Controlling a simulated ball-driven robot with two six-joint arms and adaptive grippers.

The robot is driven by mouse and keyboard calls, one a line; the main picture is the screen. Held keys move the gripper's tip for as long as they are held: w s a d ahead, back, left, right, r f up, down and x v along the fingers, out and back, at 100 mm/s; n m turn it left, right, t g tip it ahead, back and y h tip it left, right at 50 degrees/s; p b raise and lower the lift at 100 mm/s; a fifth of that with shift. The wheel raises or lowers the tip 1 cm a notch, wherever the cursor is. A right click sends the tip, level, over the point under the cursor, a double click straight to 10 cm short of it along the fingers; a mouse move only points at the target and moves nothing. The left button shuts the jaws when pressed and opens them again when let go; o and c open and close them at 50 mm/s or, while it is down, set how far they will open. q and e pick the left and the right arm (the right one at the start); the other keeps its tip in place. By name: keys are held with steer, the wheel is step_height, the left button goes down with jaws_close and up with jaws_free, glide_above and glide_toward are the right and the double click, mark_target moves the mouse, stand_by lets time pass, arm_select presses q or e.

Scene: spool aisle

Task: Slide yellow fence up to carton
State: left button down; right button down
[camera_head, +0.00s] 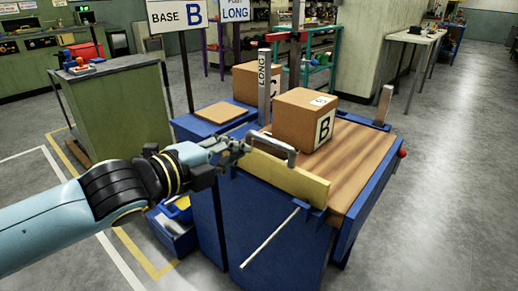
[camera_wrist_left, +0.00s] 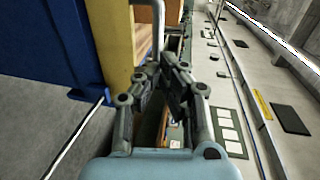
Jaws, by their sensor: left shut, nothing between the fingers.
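The yellow fence (camera_head: 290,178) stands along the near left edge of the wood-topped blue table (camera_head: 362,150). A grey bar handle (camera_head: 279,141) rises from it. The carton marked B (camera_head: 300,118) sits on the wood behind the fence, with a strip of bare wood between them at the right. My left gripper (camera_head: 238,147) is shut and empty at the fence's left end, beside the handle. In the left wrist view the gripper (camera_wrist_left: 162,72) shows beside the fence (camera_wrist_left: 110,42) and the handle (camera_wrist_left: 158,18). Contact with the handle is unclear. My right gripper is out of view.
A thin metal rod (camera_head: 268,238) sticks out at the table's front. A blue bin (camera_head: 172,228) sits below my left arm. Open floor lies at right.

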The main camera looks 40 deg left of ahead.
mark_target(267, 140)
arm_select(q)
steer(key=b+x, duration=0.2)
steer(key=x, duration=0.4)
steer(key=shift+f, duration=0.15)
steer(key=shift+w+d, duration=0.1)
steer(key=shift+w, duration=0.5)
